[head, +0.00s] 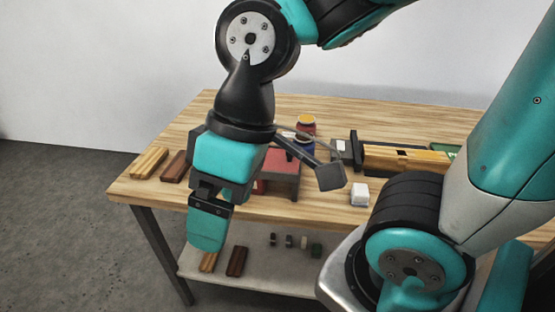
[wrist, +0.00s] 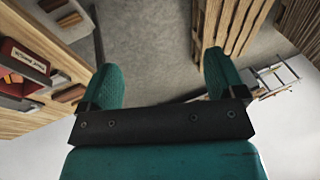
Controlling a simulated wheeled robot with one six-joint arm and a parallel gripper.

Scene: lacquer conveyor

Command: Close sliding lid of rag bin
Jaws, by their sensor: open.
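Light wooden bars (head: 148,162) and dark bars (head: 175,166) lie at the table's left. A white block (head: 360,194) and a conveyor (head: 400,158) are to the right. A lower shelf (head: 260,270) holds small items.

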